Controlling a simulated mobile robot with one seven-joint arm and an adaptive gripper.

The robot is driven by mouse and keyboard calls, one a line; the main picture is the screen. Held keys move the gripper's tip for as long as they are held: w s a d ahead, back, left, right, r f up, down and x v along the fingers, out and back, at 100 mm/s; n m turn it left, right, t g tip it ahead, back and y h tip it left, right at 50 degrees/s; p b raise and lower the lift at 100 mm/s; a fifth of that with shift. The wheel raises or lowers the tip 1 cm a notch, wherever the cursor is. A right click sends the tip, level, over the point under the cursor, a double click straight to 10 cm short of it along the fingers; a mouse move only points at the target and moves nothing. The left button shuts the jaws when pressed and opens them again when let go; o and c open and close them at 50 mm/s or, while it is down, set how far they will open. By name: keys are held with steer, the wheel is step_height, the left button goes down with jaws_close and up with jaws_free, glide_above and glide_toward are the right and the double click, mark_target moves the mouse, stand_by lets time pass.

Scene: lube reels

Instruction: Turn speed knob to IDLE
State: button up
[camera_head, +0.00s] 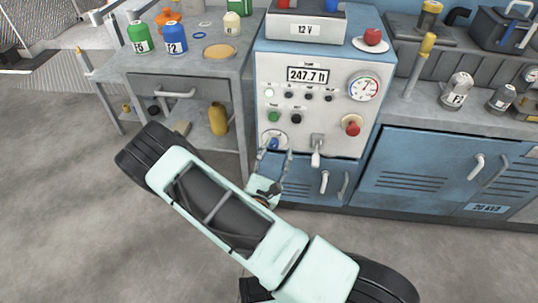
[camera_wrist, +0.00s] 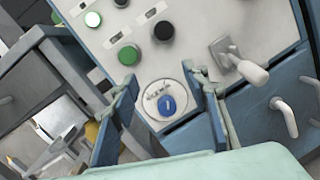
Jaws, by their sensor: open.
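The speed knob is a blue knob (camera_head: 272,144) on a round white dial plate at the lower left of the grey control panel (camera_head: 278,80). In the wrist view the blue knob (camera_wrist: 167,106) has a white pointer mark, and small lettering on its plate is too small to read. My gripper (camera_head: 275,153) is open in front of the knob. In the wrist view my gripper (camera_wrist: 160,84) has one finger on each side of the dial plate, with the knob seen between them. I see no contact with the knob.
A lever with a white handle (camera_wrist: 250,71) sticks out right of the knob. Green button (camera_wrist: 129,55) and black button (camera_wrist: 164,30) sit above it. A red knob (camera_head: 352,125) and a gauge (camera_head: 363,87) are at the panel's right. A blue cabinet (camera_head: 432,175) stands at right.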

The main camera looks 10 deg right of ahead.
mark_target(274, 146)
step_height(274, 146, down, 7)
steer(key=s+a+n+y, duration=0.2)
steer(key=s+a+y, duration=0.1)
steer(key=b+x, duration=0.3)
steer(key=x, duration=0.8)
steer(key=shift+w+r, duration=0.15)
steer(key=c, duration=1.2)
steer(key=shift+o, duration=0.2)
steer(key=shift+n, duration=0.3)
